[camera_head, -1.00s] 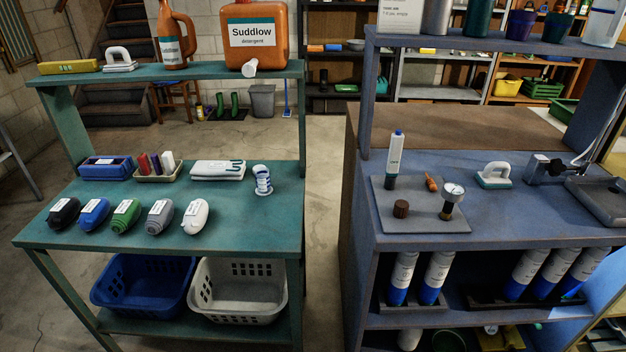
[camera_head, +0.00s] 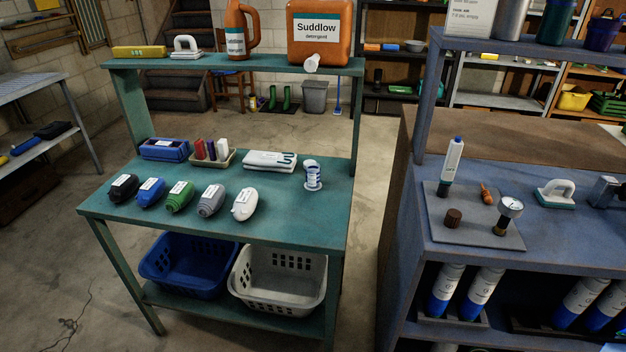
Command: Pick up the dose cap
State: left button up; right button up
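An orange Suddlow detergent container (camera_head: 320,36) stands on the upper shelf of the green workbench. A small white cap-like piece (camera_head: 312,63) sits at its lower front, by the shelf's front edge; it looks like the dose cap. I cannot tell whether it is attached to the container or loose. A small dark brown ribbed knob or cap (camera_head: 453,217) sits on a grey mat (camera_head: 478,236) on the blue bench at right. Neither of my grippers shows in the head view.
An orange jug (camera_head: 238,30) stands left of the container. Baskets sit below. A floor gap separates the benches; floor in front-left is clear.

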aim_at(312, 183)
jog(key=i+j+u, duration=0.3)
jog(key=u, duration=0.35)
jog(key=i, duration=0.6)
jog(key=l+u, duration=0.05)
